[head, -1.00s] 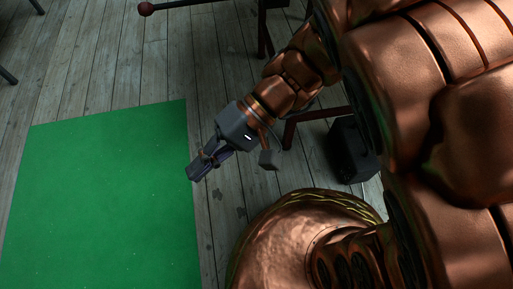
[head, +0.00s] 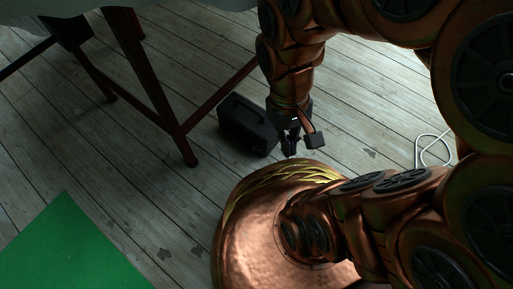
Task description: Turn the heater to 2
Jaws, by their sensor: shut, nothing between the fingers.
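No heater or dial can be made out for certain. A black box with a handle on top (head: 248,126) stands on the plank floor under the table; I cannot tell whether it is the heater, and no dial or numbers show on it. My gripper (head: 290,149) points down, shut and empty, just right of the black box in the picture. It appears apart from the box, though the depth between them is hard to judge.
A table with dark red legs (head: 150,85) stands at upper left. A green mat (head: 70,250) lies at lower left. A white cable (head: 432,148) lies on the floor at right. Bare planks (head: 110,165) lie between table and mat.

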